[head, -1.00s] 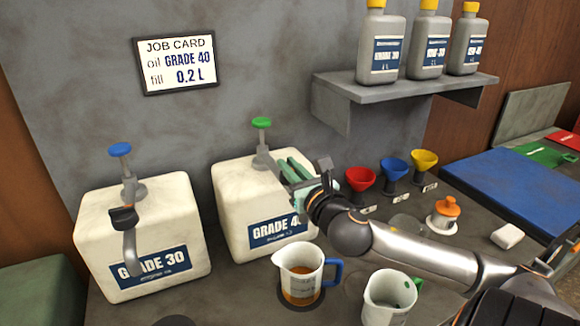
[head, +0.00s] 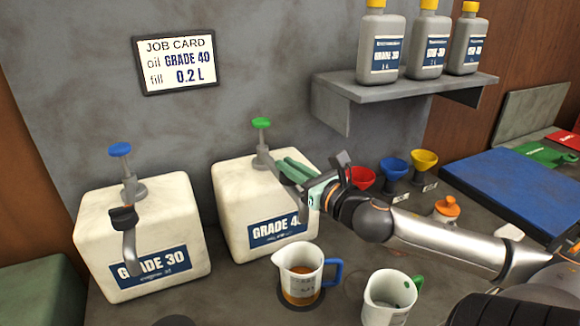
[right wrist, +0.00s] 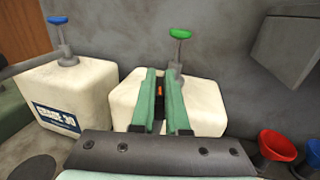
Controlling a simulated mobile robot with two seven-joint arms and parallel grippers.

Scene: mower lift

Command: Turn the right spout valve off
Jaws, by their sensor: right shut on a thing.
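The right container, a white block labelled GRADE 40 (head: 234,205), has a grey spout with a green-topped pump (head: 262,124). My right gripper (head: 284,166) is at the spout's front with its green fingers closed around the right spout valve, which they mostly hide. In the right wrist view a small orange-red part of the valve (right wrist: 160,92) shows between the fingers. The green pump top also shows there (right wrist: 180,34), behind the fingertips. A measuring jug with a blue handle (head: 300,262) stands below, with amber oil in it. My left gripper is out of view.
The GRADE 30 container (head: 100,215) with its black-handled spout (head: 125,218) stands at left. A green-handled jug (head: 385,295) is at front right. Red, blue and yellow funnels (head: 394,168) stand behind my right arm. A shelf (head: 400,90) with bottles is above.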

